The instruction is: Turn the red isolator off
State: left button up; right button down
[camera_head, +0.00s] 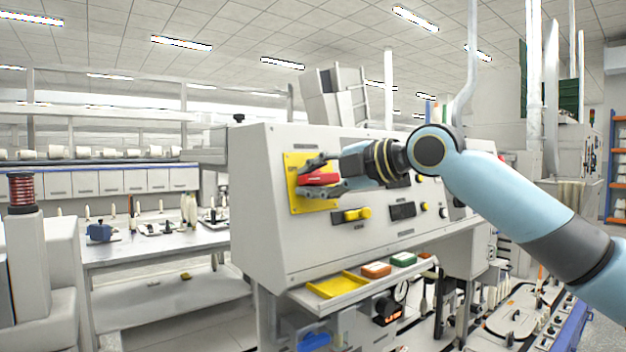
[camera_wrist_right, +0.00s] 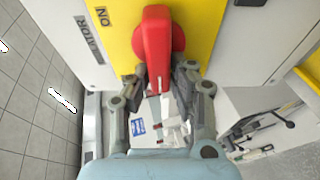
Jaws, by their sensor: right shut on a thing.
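The red isolator handle (camera_head: 318,178) sits on a yellow plate (camera_head: 297,203) on the sloped front of a grey control cabinet. In the head view it lies roughly level. My right gripper (camera_head: 325,175) reaches it from the right, with one finger above and one below. In the right wrist view the red handle (camera_wrist_right: 157,42) runs down between the two fingertips of my right gripper (camera_wrist_right: 159,76), which are shut on its end. My left gripper is out of view.
A yellow knob (camera_head: 358,214) and a dark switch (camera_head: 402,211) are on the panel below and right of the handle. A shelf under it holds a yellow tray (camera_head: 338,285), an orange box (camera_head: 376,269) and a green box (camera_head: 403,259). A workbench (camera_head: 150,240) stands left.

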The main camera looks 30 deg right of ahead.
jog(key=shift+f, duration=0.1)
dwell(0.3)
jog(key=c, duration=1.2)
grip_release()
